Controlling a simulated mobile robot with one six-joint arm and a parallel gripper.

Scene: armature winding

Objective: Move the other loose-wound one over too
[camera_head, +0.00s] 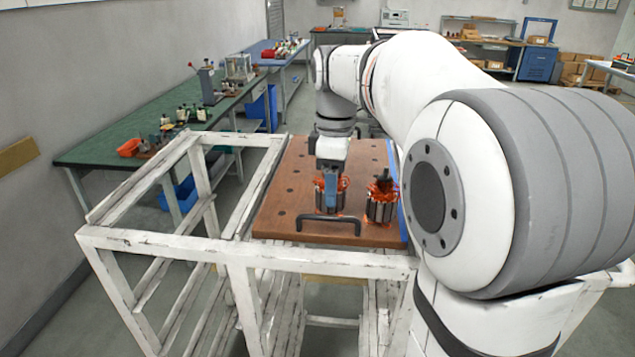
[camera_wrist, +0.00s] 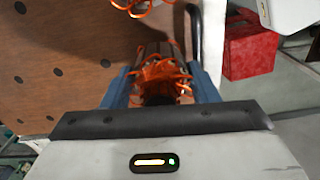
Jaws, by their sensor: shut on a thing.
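My gripper (camera_head: 331,193) points down over the brown board and is shut on an armature (camera_head: 342,196) with messy orange wire. In the wrist view the blue fingers lie on either side of this armature (camera_wrist: 160,78), and loose orange loops stick out at its top. Its lower end is close to the board; I cannot tell whether it touches. A second armature (camera_head: 381,207) with loose orange loops and a dark shaft stands on the board just to the right, clear of my gripper. Part of its orange wire (camera_wrist: 140,7) shows at the wrist view's top edge.
The brown board (camera_head: 279,213) has dark holes and a black handle (camera_head: 328,219) along its near edge, close to the held armature. It rests on a worn white frame (camera_head: 160,238). A green bench (camera_head: 110,150) stands left. A red box (camera_wrist: 249,55) shows beyond the board.

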